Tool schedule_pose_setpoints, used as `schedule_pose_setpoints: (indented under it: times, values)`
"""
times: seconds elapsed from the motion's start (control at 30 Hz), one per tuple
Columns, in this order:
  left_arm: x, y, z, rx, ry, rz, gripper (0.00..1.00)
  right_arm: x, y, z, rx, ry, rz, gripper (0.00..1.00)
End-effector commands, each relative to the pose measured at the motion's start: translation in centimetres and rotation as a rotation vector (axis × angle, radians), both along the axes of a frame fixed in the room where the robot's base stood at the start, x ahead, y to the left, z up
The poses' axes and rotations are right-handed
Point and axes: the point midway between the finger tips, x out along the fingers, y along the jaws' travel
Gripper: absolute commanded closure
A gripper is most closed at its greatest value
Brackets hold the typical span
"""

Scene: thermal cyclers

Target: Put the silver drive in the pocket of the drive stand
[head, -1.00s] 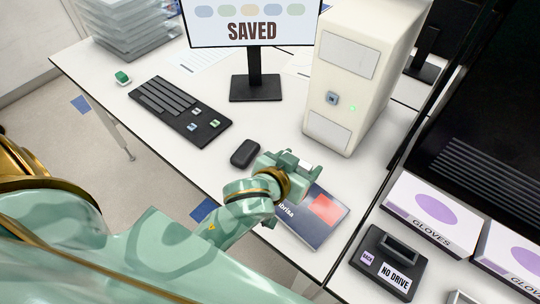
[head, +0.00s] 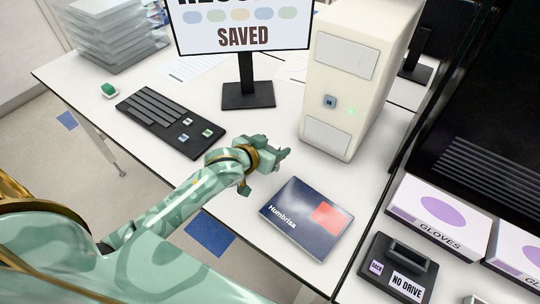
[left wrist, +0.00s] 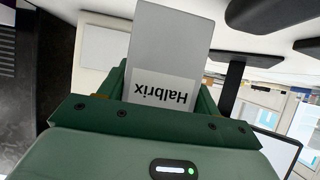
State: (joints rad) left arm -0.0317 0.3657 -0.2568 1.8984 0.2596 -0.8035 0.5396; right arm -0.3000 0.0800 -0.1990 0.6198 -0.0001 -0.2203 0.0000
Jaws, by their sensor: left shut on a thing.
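My left gripper (head: 282,156) is over the white desk, above and behind the dark booklet, in the head view. In the left wrist view it is shut on the silver drive (left wrist: 172,38), a flat grey slab with a white "Halbrix" label, which stands out beyond the green fingers. The drive cannot be made out in the head view. The drive stand (head: 397,266) is black, with a raised slot-like pocket on top and a "NO DRIVE" label, at the lower right, apart from the gripper. My right gripper is not in view.
The dark booklet (head: 306,218) lies on the desk near its front edge. A cream computer tower (head: 350,90), a monitor (head: 245,40) and a keyboard (head: 170,122) stand behind. Glove boxes (head: 438,214) sit beside the stand. A gap separates the desk from the stand's surface.

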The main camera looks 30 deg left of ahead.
Motion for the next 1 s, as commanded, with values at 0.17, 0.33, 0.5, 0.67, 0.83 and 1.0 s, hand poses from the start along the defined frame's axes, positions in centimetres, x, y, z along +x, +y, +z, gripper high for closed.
schedule_pose_setpoints:
  times: [0.17,0.33,0.5,0.67,0.83,1.0]
  values:
    - [0.5,0.7,-2.7,0.001,0.003,0.0,0.62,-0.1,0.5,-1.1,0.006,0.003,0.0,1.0]
    - [0.5,0.7,-4.1,0.002,0.001,-0.001,0.62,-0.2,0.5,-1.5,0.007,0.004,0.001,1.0]
    - [0.5,0.7,-4.0,0.002,0.0,-0.001,0.62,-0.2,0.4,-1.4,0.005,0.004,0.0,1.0]
    - [0.5,0.7,-4.3,0.001,0.001,0.0,0.62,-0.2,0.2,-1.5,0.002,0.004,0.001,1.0]
    - [0.5,0.7,-4.3,0.002,0.001,-0.001,0.15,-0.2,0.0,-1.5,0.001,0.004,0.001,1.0]
    - [0.5,0.7,-4.2,0.002,0.001,-0.001,0.15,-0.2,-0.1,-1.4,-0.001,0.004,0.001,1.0]
